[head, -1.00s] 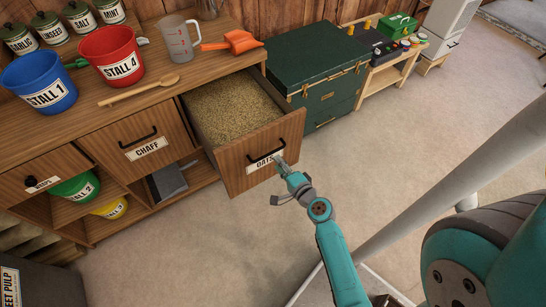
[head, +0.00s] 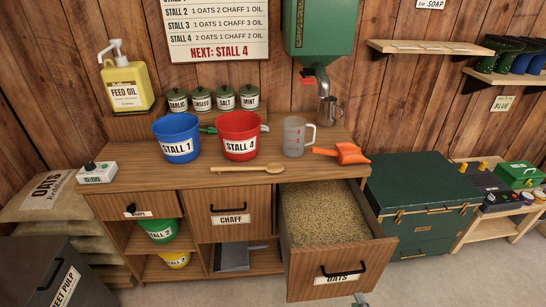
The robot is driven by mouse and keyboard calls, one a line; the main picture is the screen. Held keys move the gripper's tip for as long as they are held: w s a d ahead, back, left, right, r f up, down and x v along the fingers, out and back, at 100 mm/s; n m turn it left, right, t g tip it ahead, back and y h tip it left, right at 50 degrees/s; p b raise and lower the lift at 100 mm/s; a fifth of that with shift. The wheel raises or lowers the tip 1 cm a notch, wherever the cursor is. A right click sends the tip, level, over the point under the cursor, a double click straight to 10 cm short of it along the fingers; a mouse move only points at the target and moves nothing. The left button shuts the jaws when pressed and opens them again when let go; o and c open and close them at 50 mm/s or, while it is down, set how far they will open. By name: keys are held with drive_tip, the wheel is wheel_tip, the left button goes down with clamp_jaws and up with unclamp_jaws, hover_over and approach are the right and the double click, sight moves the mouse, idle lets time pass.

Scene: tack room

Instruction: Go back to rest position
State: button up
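The top of my gripper (head: 360,300) just shows at the bottom edge of the head view, below and in front of the oats drawer (head: 335,279). The rest of my arm is out of view. Whether the fingers are open or shut, or touch the drawer's black handle, cannot be told. The oats drawer is pulled out and full of grain. The chaff drawer (head: 231,208) beside it is shut.
On the counter stand a blue Stall 1 bucket (head: 177,137), a red Stall 4 bucket (head: 240,137), a measuring jug (head: 295,137), an orange scoop (head: 345,153) and a wooden spoon (head: 248,169). A green trunk (head: 425,205) stands to the right.

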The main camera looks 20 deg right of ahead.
drive_tip(key=s+a+r+n+g, duration=0.2)
drive_tip(key=s+a+n, duration=0.7)
drive_tip(key=s+a, duration=0.4)
drive_tip(key=s+a+r+n+t+y, duration=0.1)
drive_tip(key=s+a+r+n+y, duration=0.1)
drive_tip(key=s+r+n, duration=0.3)
drive_tip(key=s+a+r+n+y, duration=0.2)
drive_tip(key=s+a+r+n, duration=0.2)
drive_tip(key=r+n, duration=0.3)
wheel_tip(320, 180, up, 2)
drive_tip(key=shift+s+r+t, duration=0.15)
drive_tip(key=shift+s+t, duration=0.25)
drive_tip(key=shift+s, duration=0.35)
idle(0.5)
